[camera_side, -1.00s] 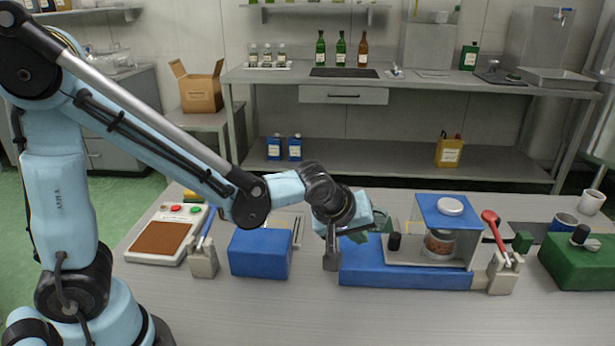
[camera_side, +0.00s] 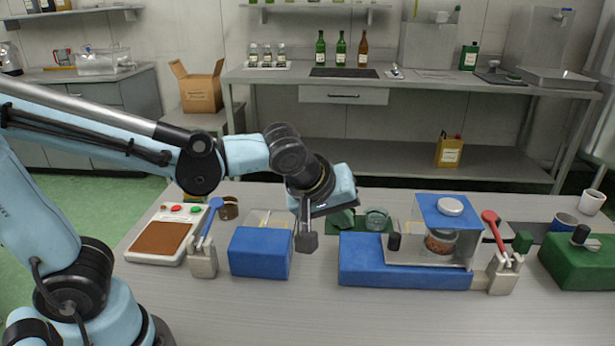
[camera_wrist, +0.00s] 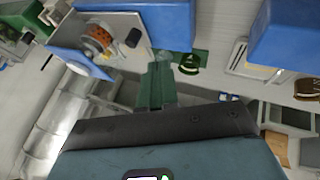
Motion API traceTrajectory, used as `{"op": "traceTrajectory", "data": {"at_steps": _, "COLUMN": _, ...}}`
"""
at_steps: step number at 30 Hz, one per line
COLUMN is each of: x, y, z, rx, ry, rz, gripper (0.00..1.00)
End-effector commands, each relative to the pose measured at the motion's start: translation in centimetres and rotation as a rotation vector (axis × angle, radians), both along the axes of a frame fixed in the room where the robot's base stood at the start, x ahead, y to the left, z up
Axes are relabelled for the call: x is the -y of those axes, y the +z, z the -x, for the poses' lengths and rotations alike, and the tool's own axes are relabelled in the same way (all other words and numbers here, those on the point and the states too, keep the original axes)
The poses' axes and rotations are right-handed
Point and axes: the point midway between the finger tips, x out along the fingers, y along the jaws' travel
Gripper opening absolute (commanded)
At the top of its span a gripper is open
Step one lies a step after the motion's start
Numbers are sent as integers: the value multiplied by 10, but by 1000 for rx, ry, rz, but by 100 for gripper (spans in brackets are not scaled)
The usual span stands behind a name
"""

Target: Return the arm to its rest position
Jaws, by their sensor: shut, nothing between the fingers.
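My arm is raised over the front bench, its wrist bent forward and down. My gripper (camera_side: 342,220) has green fingers, shut and empty, held in the air above the gap between the small blue box (camera_side: 260,253) and the long blue base (camera_side: 395,268). In the wrist view the gripper (camera_wrist: 157,82) points at the bench, near a glass dish that also shows in the side view (camera_side: 376,219). No object hangs from the fingers.
A clear case with a blue lid (camera_side: 447,211) stands on the long blue base. A blue-handled tool stands in a holder (camera_side: 203,262), a red spoon (camera_side: 492,225) in another. A white panel (camera_side: 163,240) lies left, a green block (camera_side: 580,262) right. Air above the bench is free.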

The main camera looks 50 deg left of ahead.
Motion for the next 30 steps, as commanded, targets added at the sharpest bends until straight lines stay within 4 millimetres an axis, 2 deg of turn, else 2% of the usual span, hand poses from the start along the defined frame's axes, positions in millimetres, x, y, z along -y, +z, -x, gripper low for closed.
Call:
{"op": "traceTrajectory", "data": {"at_steps": 7, "x": -1, "y": 0, "z": 0, "rx": 0, "ry": -4, "rz": -3, "gripper": 0}}
{"op": "traceTrajectory", "data": {"at_steps": 11, "x": -11, "y": 1, "z": 7, "rx": -8, "ry": -51, "rz": -38, "gripper": 0}}
{"op": "traceTrajectory", "data": {"at_steps": 21, "x": -63, "y": -4, "z": 56, "rx": -37, "ry": -432, "rz": -289, "gripper": 0}}
{"op": "traceTrajectory", "data": {"at_steps": 27, "x": -78, "y": -10, "z": 76, "rx": -35, "ry": -614, "rz": -408, "gripper": 0}}
{"op": "traceTrajectory", "data": {"at_steps": 30, "x": -81, "y": -11, "z": 80, "rx": -34, "ry": -654, "rz": -437, "gripper": 0}}
